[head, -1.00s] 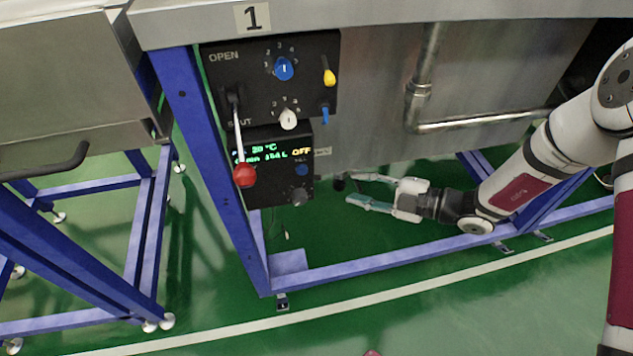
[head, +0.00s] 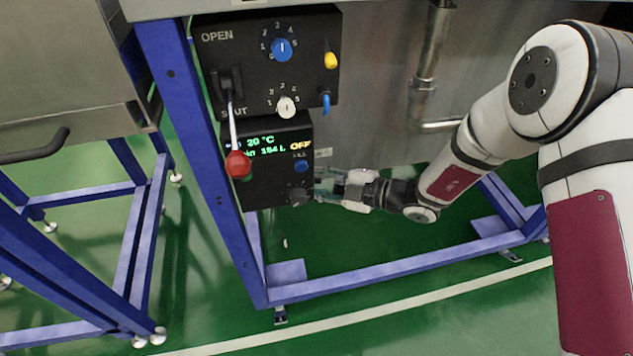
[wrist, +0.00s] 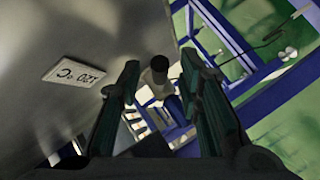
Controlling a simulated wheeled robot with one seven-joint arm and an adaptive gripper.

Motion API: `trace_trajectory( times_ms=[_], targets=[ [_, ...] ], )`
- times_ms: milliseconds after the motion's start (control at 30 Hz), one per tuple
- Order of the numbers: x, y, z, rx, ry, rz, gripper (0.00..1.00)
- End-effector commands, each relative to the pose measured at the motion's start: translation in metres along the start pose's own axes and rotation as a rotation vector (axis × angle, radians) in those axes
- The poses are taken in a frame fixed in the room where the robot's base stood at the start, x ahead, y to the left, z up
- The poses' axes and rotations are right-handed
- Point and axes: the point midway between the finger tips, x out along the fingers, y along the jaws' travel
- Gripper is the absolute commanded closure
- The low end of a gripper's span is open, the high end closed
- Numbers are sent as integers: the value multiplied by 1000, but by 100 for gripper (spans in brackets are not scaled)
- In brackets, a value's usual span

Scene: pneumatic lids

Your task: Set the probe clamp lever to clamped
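No part is labelled as the probe clamp lever, so I cannot tell for sure which one it is. In the wrist view, a short grey fitting with a dark end (wrist: 158,74) shows between my fingertips. It may be the clamp part, but its lever position cannot be made out. My gripper (head: 322,184) is open below the tank, just right of the lower control box. In the wrist view my gripper's two fingers (wrist: 160,66) stand apart on either side of the fitting. Whether they touch it is unclear.
The black panel (head: 222,60) carries a red-ball lever (head: 238,163) pointing down to SHUT, a blue knob (head: 282,49), a white knob (head: 287,107), a yellow lever (head: 330,61) and a blue lever (head: 326,102). The lower display box (head: 262,190) and blue frame (head: 400,271) are close to my gripper.

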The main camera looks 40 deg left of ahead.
Motion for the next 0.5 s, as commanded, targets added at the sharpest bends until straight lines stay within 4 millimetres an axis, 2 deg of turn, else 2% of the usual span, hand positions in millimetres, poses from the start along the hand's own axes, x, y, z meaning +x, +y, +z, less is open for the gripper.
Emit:
trace_trajectory(
  times_ms=[67,200,500],
  targets=[
    [0,0,0,0,0,0,70],
    [0,0,0,0,0,0,100],
    [-1,0,0,5,3,3,100]
  ],
)
